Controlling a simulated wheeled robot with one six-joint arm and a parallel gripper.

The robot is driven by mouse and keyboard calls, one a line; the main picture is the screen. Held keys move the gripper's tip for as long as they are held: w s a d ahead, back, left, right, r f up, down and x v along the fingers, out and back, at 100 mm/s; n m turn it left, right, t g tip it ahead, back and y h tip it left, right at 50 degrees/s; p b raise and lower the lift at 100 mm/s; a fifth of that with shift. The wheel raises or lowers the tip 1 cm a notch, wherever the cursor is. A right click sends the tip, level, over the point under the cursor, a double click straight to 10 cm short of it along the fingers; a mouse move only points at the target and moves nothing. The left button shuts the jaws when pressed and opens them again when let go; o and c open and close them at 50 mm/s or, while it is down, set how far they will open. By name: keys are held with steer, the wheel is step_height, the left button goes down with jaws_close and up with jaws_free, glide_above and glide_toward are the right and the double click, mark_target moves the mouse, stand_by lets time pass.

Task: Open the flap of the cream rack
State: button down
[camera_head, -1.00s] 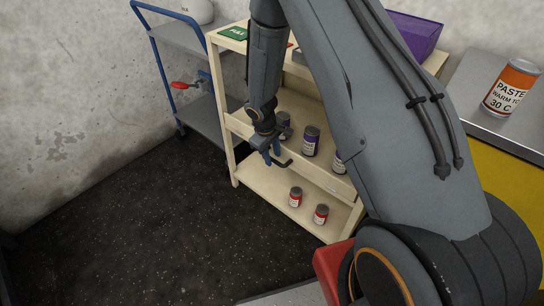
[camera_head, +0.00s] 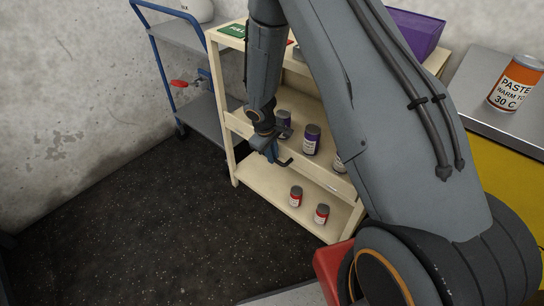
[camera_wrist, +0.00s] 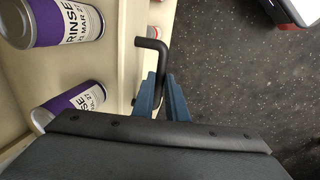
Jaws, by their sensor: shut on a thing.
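The cream rack (camera_head: 234,160) stands left of my arm in the head view. Its flap (camera_head: 238,126) is a low cream board along the front of the middle shelf and looks upright. A black bent handle (camera_head: 284,162) stands out from its front; it also shows in the wrist view (camera_wrist: 150,43). My gripper (camera_head: 272,155) is at this handle, pointing down. In the wrist view its blue fingers (camera_wrist: 163,100) are shut on the handle's bar, with the bent end free beyond them. My arm hides part of the rack's right side.
Several purple-labelled cans (camera_head: 311,140) stand behind the flap. Two red-labelled cans (camera_head: 321,214) stand on the lower shelf. A blue-framed trolley (camera_head: 162,62) is at the left. An orange paste can (camera_head: 515,82) stands on a metal counter at right. Dark floor in front is clear.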

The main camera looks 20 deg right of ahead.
steer(key=shift+s+a+f+b, duration=0.1)
steer(key=shift+f+b, duration=0.2)
steer(key=shift+b, duration=0.6)
step_height(320, 180, down, 9)
steer(key=t+h+b, duration=0.8)
steer(key=h+b, duration=0.5)
steer(key=b, duration=2.7)
steer(key=shift+s+a+f+t, duration=0.15)
steer(key=shift+s+t, duration=0.15)
steer(key=shift+t, duration=0.1)
steer(key=shift+h+b, duration=0.3)
steer(key=c, duration=1.8)
jaws_free()
steer(key=shift+o, duration=0.2)
